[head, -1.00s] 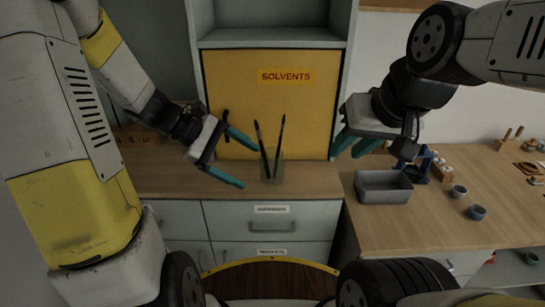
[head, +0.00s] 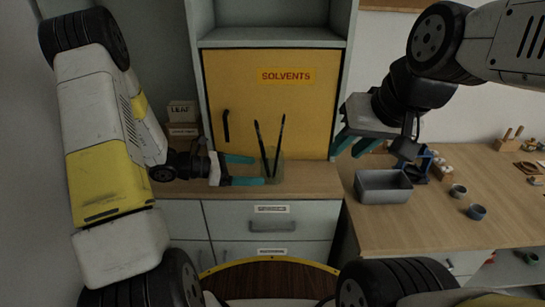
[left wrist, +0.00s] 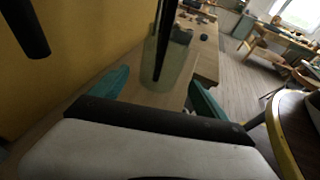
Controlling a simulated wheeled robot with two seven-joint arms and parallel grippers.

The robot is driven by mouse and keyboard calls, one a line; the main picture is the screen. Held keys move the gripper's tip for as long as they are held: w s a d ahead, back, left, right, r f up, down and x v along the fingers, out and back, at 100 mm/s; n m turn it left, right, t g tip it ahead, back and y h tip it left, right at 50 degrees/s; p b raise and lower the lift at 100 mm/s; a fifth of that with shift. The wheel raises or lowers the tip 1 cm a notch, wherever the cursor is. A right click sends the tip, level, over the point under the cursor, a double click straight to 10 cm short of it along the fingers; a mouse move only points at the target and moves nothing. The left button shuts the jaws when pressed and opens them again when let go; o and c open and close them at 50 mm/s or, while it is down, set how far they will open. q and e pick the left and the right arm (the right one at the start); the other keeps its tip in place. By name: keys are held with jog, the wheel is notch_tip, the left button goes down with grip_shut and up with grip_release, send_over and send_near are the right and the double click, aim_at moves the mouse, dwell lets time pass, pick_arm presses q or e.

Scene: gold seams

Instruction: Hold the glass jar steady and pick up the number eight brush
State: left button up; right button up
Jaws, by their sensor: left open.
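The glass jar (head: 278,172) stands upright on the wooden counter, with two dark brushes, a left one (head: 260,140) and a right one (head: 280,135), leaning apart above its rim. I cannot read any number on them. My left gripper (head: 250,170) is open and level, its teal fingertips at the jar's left side. In the left wrist view the jar (left wrist: 176,70) stands ahead between the open fingers; contact is not clear. A dark brush (left wrist: 162,40) shows in it. My right gripper (head: 354,146) is open and empty, up to the right of the jar.
The yellow solvents cupboard door (head: 270,105) with a dark handle is behind the jar. A grey bin (head: 384,192) and small cups (head: 477,212) are on the right-hand table. Small labelled boxes (head: 182,112) stand at the back left. Drawers (head: 270,220) are below the counter.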

aim_at(261, 170)
pick_arm(q)
jog(key=shift+x, duration=3.05)
jog(key=c, duration=0.9)
pick_arm(e)
jog(key=shift+o, duration=0.3)
